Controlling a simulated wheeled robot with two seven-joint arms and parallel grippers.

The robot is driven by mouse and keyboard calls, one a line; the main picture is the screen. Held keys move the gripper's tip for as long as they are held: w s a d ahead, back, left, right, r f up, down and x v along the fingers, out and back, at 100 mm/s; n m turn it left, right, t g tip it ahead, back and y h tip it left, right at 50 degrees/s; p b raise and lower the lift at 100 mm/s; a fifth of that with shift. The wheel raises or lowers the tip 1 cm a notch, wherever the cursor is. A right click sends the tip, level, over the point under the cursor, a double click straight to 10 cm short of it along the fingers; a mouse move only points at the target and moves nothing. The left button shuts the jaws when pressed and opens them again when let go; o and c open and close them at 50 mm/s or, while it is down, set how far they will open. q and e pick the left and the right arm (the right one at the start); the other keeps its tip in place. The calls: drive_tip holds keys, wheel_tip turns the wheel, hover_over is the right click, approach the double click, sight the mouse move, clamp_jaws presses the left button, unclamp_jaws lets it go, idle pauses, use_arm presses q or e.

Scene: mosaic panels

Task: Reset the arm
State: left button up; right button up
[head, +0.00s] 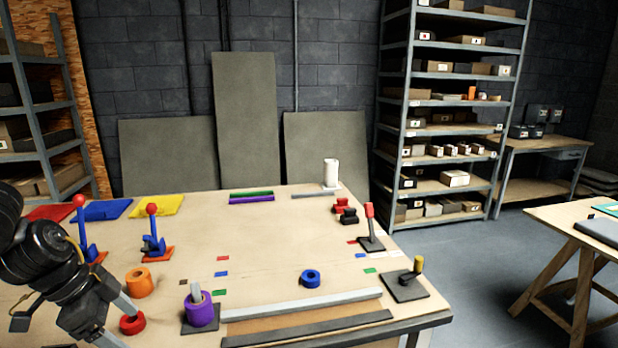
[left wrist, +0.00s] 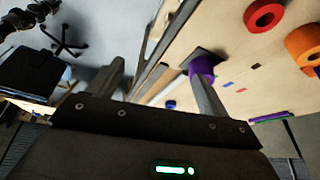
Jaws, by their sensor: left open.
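My left gripper (head: 116,322) is at the lower left of the head view, over the table's near left part. In the left wrist view its two fingers (left wrist: 160,85) stand apart with nothing held between them. A red ring (head: 132,324) lies close to the fingers in the head view. In the left wrist view the red ring (left wrist: 264,15) is off to the right of the fingers. A purple roll (head: 201,311) sits around a grey peg just right of the gripper. My right gripper is not in view.
The wooden table (head: 270,240) carries an orange ring (head: 138,282), a blue ring (head: 311,279), red-knobbed levers (head: 152,235) and a grey bar (head: 300,305) along the front. A white cylinder (head: 331,173) stands at the back. The table's middle is mostly clear.

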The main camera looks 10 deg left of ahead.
use_arm(q)
drive_tip(key=w+d+f+m+t+h, duration=0.1)
drive_tip(key=w+d+f+t+h, duration=0.15)
drive_tip(key=d, duration=0.75)
drive_tip(key=w+d+f+m+t+h, duration=0.1)
drive_tip(key=d+f+m+t+h, duration=0.15)
drive_tip(key=d, duration=0.65)
drive_tip(key=w+d+f+t+h, duration=0.15)
drive_tip(key=d+f, duration=0.25)
drive_tip(key=d, duration=0.6)
drive_tip(key=s+a+f+n+y, duration=0.75)
drive_tip(key=a+f+n, duration=0.25)
drive_tip(key=f, duration=0.2)
drive_tip(key=s+a+f+n+g+y, duration=0.1)
drive_tip(key=s+a+f+g, duration=0.2)
drive_tip(key=s+f, duration=0.3)
drive_tip(key=s+a+f+n+g+y, duration=0.2)
drive_tip(key=s+a+f+g, duration=0.1)
drive_tip(key=s, duration=0.5)
wheel_tip(320, 180, down, 24)
drive_tip(key=s, duration=0.1)
drive_tip(key=s+a+f+g, duration=0.2)
drive_tip(key=s+a+f, duration=0.1)
drive_tip(key=s+f, duration=1.4)
drive_tip(key=shift+s+f, duration=0.15)
drive_tip(key=shift+f, duration=0.3)
